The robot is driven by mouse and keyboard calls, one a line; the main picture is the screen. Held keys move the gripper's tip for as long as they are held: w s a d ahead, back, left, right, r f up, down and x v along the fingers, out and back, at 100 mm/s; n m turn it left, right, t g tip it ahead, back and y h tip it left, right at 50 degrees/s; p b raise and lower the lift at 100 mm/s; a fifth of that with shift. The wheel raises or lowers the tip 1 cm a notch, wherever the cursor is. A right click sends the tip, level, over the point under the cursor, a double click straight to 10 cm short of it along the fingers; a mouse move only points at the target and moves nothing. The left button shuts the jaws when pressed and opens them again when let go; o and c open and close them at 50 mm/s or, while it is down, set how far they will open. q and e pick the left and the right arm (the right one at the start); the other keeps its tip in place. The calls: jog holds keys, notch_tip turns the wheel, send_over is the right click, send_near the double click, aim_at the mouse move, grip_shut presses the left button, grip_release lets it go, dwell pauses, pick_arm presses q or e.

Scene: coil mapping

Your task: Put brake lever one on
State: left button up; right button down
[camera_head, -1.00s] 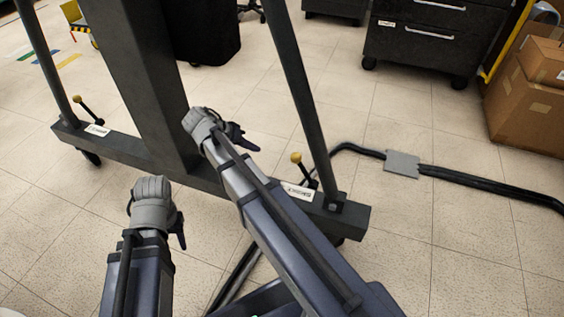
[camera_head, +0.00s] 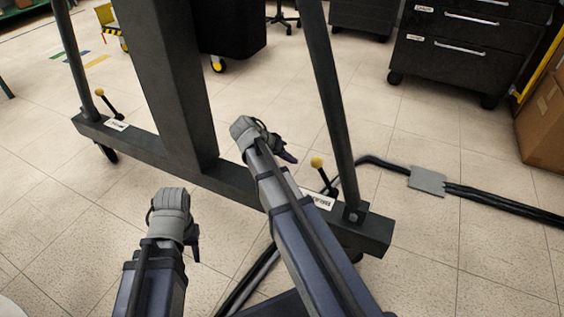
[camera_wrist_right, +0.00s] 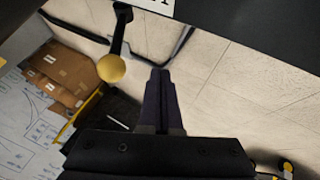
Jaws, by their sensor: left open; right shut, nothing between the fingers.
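Two brake levers with yellow knobs stand on the dark stand's crossbar: a left lever (camera_head: 106,100) and a right lever (camera_head: 324,173), both leaning up-left in the head view. I cannot read which is lever one. My right gripper (camera_head: 284,150) is shut and empty, to the left of the right lever and apart from it. In the right wrist view its dark fingers (camera_wrist_right: 164,88) are together, beside a yellow-knobbed lever (camera_wrist_right: 112,67). My left gripper (camera_head: 194,240) is open, in front of the crossbar; its fingers are partly hidden.
A black cable with a grey plate (camera_head: 427,180) lies on the floor at right. Cabinets (camera_head: 465,50) and cardboard boxes (camera_head: 548,120) stand behind.

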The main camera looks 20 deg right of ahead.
jog(key=shift+s+d+r+p, duration=0.2)
jog(key=shift+s+d+p, duration=0.2)
jog(key=shift+s+d, duration=0.3)
jog(key=shift+s+d+r+p, duration=0.2)
jog(key=shift+s+d+p, duration=0.25)
jog(key=shift+d, duration=0.4)
jog(key=s+d+r+t+y+p, duration=0.2)
jog(key=s+d+r+p, duration=0.1)
jog(key=s+d+p, duration=0.1)
jog(key=shift+s+r+m+p, duration=0.25)
jog(key=shift+s+m+p, duration=0.15)
jog(key=shift+s+p, duration=0.15)
jog(key=shift+r, duration=0.15)
